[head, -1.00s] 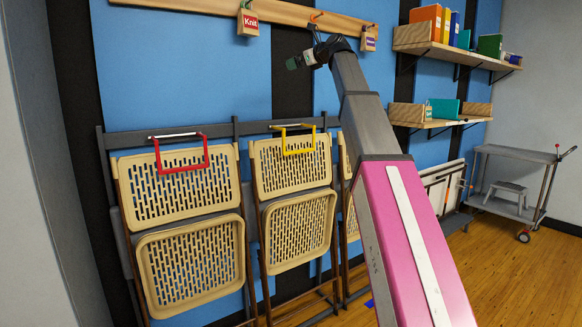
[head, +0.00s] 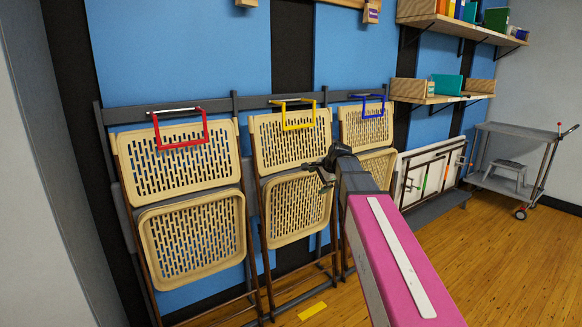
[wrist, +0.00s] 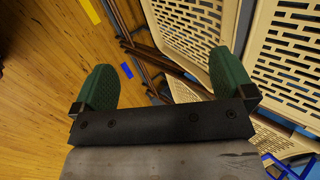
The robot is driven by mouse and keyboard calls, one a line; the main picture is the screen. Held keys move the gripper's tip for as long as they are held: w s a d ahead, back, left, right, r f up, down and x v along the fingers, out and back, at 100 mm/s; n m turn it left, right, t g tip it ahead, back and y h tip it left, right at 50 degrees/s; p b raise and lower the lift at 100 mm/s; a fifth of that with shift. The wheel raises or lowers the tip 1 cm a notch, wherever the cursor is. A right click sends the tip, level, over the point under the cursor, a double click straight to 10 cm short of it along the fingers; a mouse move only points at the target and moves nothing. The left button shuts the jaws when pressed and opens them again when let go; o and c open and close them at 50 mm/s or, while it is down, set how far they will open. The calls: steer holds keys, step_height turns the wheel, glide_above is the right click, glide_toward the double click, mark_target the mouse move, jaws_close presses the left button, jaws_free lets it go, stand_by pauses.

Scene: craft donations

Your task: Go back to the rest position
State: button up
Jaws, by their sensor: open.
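My gripper (head: 322,174) is held up in front of the folded chairs, at the end of my raised grey and pink arm. In the head view it is small and seen partly from behind. In the wrist view my gripper (wrist: 162,74) shows two green fingers wide apart, with nothing held between them. Beyond the fingers lie chair legs and wooden floor.
Folded beige chairs hang in a row: one with a red handle (head: 181,143), one with a yellow handle (head: 296,126), one with a blue handle (head: 373,114). Shelves (head: 440,98) and a grey cart (head: 510,155) stand right. Floor (head: 480,265) is clear at lower right.

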steer(key=s+d+f+n+g+h, duration=0.1)
steer(key=s+f+n, duration=0.3)
steer(key=s+f, duration=0.5)
steer(key=s+d+f+n+g+h, duration=0.2)
steer(key=s+d+f+n+g, duration=0.1)
steer(key=s+f, duration=0.6)
steer(key=s+d+f+n+g+h, duration=0.1)
steer(key=s+d+f+n, duration=0.3)
steer(key=s+f, duration=0.5)
step_height(320, 180, down, 2)
steer(key=shift+f+n+g, duration=0.15)
steer(key=shift+n+g, duration=0.35)
steer(key=shift+s, duration=0.1)
